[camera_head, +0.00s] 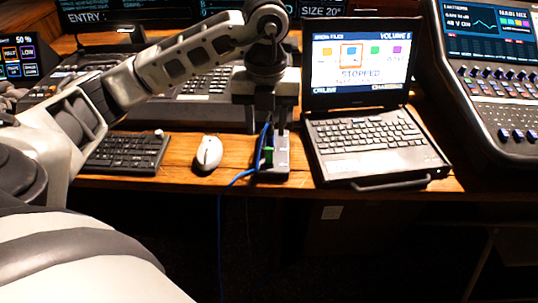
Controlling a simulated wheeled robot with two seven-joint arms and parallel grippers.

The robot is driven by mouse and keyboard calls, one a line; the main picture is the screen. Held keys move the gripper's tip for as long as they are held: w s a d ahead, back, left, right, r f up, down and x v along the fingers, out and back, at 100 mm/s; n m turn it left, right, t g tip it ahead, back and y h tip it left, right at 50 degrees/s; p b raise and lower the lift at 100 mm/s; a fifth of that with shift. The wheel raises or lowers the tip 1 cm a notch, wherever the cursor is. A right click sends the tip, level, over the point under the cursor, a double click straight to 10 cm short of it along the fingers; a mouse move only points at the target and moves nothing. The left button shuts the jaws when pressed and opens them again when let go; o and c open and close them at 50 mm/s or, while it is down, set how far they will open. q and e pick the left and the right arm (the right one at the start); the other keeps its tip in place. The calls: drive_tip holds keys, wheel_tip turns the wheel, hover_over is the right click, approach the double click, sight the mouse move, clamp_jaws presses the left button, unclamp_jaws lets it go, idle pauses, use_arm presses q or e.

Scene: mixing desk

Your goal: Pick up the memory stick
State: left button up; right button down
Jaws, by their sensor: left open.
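A small green piece (268,154), which looks like the memory stick, stands in a dark grey hub-like block (277,168) at the desk's front edge. It is small, so its exact shape is hard to tell. My left gripper (271,122) points down right above the block, with its fingers close over the green piece. The fingers are open. I cannot tell whether they touch anything. My right gripper is not in view.
A blue cable (238,178) runs from the block over the desk edge. A white mouse (208,153) and a black keyboard (126,152) lie to the left. An open laptop (372,137) stands close on the right, with a mixing console (497,100) beyond it.

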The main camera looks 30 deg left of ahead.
sight(269, 148)
use_arm(q)
drive_tip(key=f, duration=0.5)
drive_tip(key=f+p, duration=0.1)
drive_tip(key=f, duration=0.2)
drive_tip(key=shift+w+d, duration=0.1)
drive_tip(key=shift+d, duration=0.15)
clamp_jaws()
